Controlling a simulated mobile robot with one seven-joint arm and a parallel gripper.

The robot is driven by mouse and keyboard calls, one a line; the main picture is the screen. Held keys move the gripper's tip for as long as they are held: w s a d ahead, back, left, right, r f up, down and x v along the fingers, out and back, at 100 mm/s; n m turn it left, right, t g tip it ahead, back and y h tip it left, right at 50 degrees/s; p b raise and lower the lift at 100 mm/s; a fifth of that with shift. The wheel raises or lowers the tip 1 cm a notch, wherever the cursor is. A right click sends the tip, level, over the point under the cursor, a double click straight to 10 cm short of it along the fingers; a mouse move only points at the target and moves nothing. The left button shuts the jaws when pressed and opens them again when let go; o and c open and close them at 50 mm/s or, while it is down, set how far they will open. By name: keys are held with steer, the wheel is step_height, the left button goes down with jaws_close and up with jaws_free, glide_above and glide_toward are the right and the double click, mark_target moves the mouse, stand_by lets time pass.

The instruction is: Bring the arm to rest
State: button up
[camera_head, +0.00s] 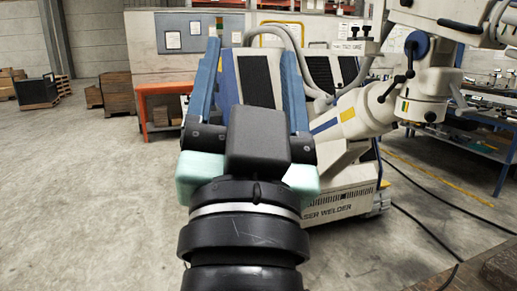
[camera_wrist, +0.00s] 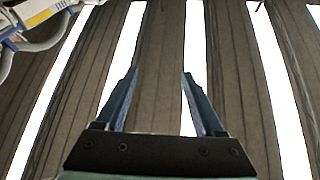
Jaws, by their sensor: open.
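My gripper (camera_head: 250,48) stands upright in the middle of the head view, its two blue fingers spread wide apart and nothing between them. In the wrist view my gripper (camera_wrist: 160,74) is also open and empty, pointing up at the ceiling. The white microscope arm (camera_head: 415,103), with a blue cap and black knobs, is behind and to the right of my gripper in the head view. Part of a white and blue machine (camera_wrist: 35,12) shows at the top left of the wrist view. My gripper hides part of the machine behind it.
A white wheeled welder base (camera_head: 345,203) stands behind my gripper. An orange bench (camera_head: 160,88) is at the back left, and a blue workbench (camera_head: 485,140) is at the right. Black cables (camera_head: 420,222) lie on the floor. The left floor (camera_head: 85,190) is clear.

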steer(key=s+r+n+t, duration=0.3)
steer(key=s+r, duration=0.2)
steer(key=s, duration=0.1)
step_height(320, 180, up, 14)
steer(key=w+p, duration=0.1)
steer(key=p, duration=1.3)
steer(key=shift+d+g, duration=0.25)
steer(key=shift+g, duration=0.05)
steer(key=shift+f, duration=0.1)
